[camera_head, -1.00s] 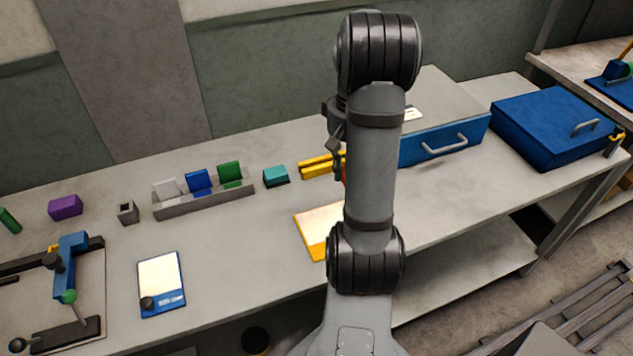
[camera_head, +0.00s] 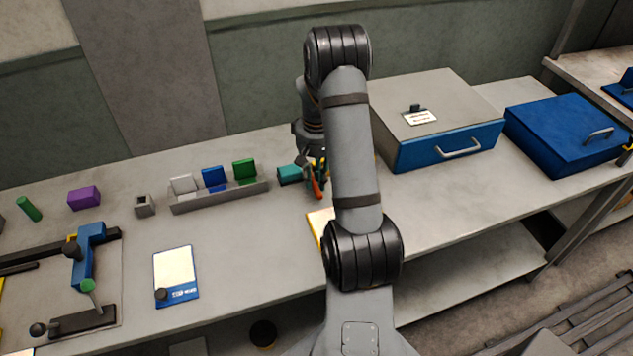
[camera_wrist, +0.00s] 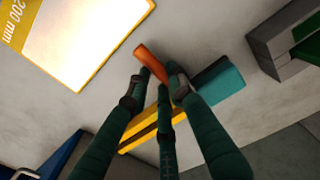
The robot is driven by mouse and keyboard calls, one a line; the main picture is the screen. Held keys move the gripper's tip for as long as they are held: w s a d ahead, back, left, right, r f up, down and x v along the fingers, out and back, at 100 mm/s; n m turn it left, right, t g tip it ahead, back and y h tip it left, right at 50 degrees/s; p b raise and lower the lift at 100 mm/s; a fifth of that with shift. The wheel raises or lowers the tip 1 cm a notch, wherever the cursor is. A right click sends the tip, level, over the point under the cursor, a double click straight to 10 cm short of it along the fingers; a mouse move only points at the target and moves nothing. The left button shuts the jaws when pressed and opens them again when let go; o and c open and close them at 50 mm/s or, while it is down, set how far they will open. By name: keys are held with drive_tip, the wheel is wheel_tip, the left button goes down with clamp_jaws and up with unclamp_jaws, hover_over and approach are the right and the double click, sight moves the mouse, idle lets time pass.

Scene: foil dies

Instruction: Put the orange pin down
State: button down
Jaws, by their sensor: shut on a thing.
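The orange pin (camera_head: 318,190) is held in my gripper (camera_head: 319,180), to the right of the teal block (camera_head: 289,174). In the wrist view the dark green fingers of my gripper (camera_wrist: 160,82) close around the pin (camera_wrist: 152,60), whose orange end sticks out beyond the fingertips, tilted. It lies over bare grey tabletop, between the yellow-edged plate (camera_wrist: 112,72) and the yellow bars (camera_wrist: 140,132). I cannot tell whether the pin touches the table. The fingers hide the rest of it.
The teal block is close by in the wrist view (camera_wrist: 215,85). A grey rack (camera_head: 218,196) with white, blue and green pieces stands to the left. A grey case with a blue front (camera_head: 450,143) stands to the right.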

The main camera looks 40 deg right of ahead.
sight(316, 183)
drive_tip(key=shift+f, duration=1.05)
drive_tip(key=shift+f, duration=0.1)
drive_tip(key=c, duration=1.5)
unclamp_jaws()
drive_tip(key=shift+c, duration=0.2)
wheel_tip(316, 183, up, 11)
drive_tip(key=shift+o, duration=0.5)
drive_tip(key=shift+r, duration=0.65)
